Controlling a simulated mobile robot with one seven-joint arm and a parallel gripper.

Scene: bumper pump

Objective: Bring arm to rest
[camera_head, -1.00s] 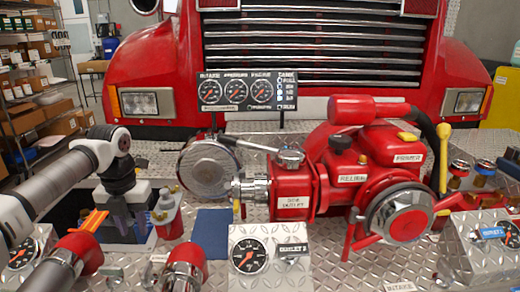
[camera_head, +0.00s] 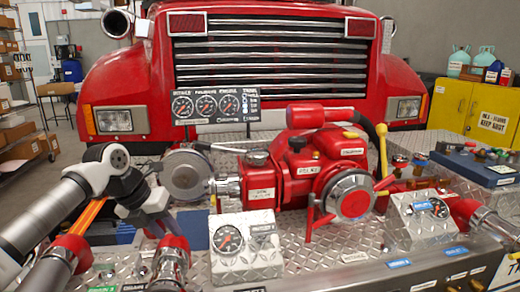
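My arm reaches in from the left edge, its white and dark grey links bent above the diamond-plate deck. My gripper (camera_head: 160,222) is at the end of the dark wrist, low over the deck and left of the red pump (camera_head: 312,172). It is small and partly lost against the red-capped fitting below it, so its fingers are not clear. I see no object held in it. The pump stands on the deck with a silver round cap on its front and a round metal disc (camera_head: 186,175) at its left.
A gauge box (camera_head: 237,246) stands in front of the pump, and another (camera_head: 420,212) to its right. A gauge panel (camera_head: 210,106) rises behind. Red-capped fittings (camera_head: 171,262) and an orange strip (camera_head: 82,215) lie near my arm. A yellow cabinet (camera_head: 478,108) stands at right.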

